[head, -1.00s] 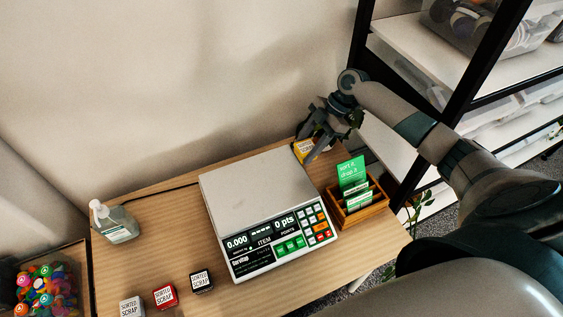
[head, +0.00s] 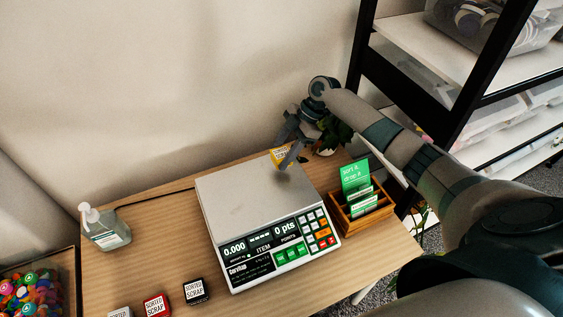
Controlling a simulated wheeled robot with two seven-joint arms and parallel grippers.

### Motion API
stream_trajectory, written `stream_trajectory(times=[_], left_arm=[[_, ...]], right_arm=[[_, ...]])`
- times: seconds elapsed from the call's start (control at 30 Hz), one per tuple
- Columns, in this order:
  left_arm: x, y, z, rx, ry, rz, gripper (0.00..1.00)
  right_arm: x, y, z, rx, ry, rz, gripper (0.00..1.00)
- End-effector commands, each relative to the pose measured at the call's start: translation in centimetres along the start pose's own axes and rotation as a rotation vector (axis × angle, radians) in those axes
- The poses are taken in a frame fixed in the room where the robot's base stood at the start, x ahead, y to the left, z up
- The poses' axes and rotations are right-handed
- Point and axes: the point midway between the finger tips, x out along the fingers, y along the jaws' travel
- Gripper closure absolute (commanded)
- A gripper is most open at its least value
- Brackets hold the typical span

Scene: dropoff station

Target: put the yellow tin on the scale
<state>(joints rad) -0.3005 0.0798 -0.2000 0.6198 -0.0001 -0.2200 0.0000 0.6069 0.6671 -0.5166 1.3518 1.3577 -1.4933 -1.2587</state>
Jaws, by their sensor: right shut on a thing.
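The yellow tin (head: 279,156) shows at the far right corner of the scale, partly hidden by my gripper. My right gripper (head: 288,160) is shut on it and holds it over or just beside the scale's back right corner; I cannot tell its exact height. The scale (head: 237,198) has a bare grey plate and a front panel reading 0.000 and 0 pts. My left gripper is not in view.
A wooden card holder (head: 362,207) with green cards stands right of the scale. A sanitizer bottle (head: 104,229) is at the left. Black (head: 195,291), red (head: 157,306) and white (head: 120,313) tins line the front. A plant (head: 335,133) stands behind my gripper.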

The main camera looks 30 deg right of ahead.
Motion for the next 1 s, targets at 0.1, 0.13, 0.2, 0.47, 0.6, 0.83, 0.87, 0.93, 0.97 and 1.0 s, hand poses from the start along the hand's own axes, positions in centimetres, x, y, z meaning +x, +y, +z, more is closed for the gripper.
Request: stream_trajectory(times=[0.1,0.13,0.2,0.47,0.6,0.83,0.87,0.93,0.97,1.0], left_arm=[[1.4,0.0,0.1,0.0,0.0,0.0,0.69],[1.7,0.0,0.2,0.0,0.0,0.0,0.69],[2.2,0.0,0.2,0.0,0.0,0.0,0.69],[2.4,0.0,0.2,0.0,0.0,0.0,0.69],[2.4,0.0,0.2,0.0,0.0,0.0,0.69],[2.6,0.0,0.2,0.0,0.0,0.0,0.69],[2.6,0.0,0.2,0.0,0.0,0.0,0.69],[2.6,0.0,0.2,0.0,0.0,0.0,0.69],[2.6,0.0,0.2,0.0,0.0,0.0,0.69],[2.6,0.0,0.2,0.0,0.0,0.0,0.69]], right_arm=[[1.6,0.0,1.0,0.0,0.0,-0.001,0.86],[1.9,0.0,1.2,0.0,0.0,-0.001,0.86],[2.5,0.0,1.6,0.0,0.0,-0.001,0.86],[2.9,0.0,1.9,0.0,0.001,0.0,0.86],[2.9,0.0,1.9,0.0,0.001,0.0,0.86],[3.2,0.0,2.0,0.001,0.0,-0.001,0.36],[3.2,0.0,2.0,0.001,0.0,-0.001,0.36],[3.2,0.0,2.0,0.001,0.0,-0.001,0.36],[3.2,0.0,2.0,0.001,0.0,-0.001,0.36],[3.2,0.0,2.0,0.001,0.0,-0.001,0.36]])
